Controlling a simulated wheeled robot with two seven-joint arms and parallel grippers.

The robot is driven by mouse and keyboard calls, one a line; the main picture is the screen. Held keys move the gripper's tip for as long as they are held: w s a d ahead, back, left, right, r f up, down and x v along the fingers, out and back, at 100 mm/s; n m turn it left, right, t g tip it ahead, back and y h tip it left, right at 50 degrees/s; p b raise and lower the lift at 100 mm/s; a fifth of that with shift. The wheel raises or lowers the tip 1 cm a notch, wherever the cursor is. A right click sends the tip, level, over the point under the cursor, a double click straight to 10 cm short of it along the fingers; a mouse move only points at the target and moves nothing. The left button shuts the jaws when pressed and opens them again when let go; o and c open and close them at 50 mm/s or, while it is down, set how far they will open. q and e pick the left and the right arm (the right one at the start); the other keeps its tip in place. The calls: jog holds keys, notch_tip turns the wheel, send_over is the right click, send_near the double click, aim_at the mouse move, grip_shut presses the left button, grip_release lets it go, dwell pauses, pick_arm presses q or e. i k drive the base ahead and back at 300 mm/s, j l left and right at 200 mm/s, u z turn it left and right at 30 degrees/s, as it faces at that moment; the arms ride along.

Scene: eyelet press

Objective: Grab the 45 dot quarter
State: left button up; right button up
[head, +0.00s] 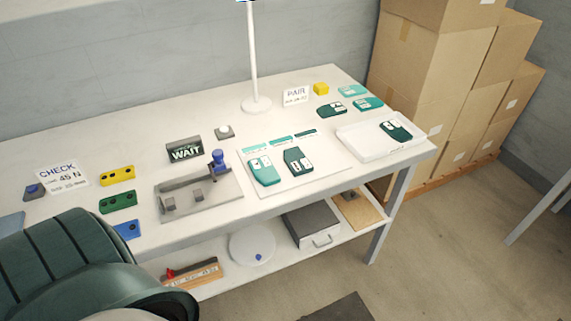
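Neither of my grippers is in view. Several small shoe quarters with white labels are on the table. A teal quarter (264,170) and a dark green quarter (298,162) lie side by side on a white mat (315,166). A dark green quarter (331,109) and two teal ones, the farther (353,90) and the nearer (369,103), lie at the back right. Another dark green quarter (396,131) lies in a white tray (368,148). The label marks are too small to tell which quarter has the 45 dot.
A grey press fixture (200,201) with a blue knob stands left of the mat, before a WAIT display (184,150). Yellow (117,176), green (118,202) and blue (127,230) plates lie farther left near a CHECK sign (62,176). A white pole (252,60) stands behind.

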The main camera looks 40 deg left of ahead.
aim_at(299, 165)
jog(key=l+u, duration=0.8)
jog(key=k+l+u, duration=0.15)
jog(key=u, duration=0.25)
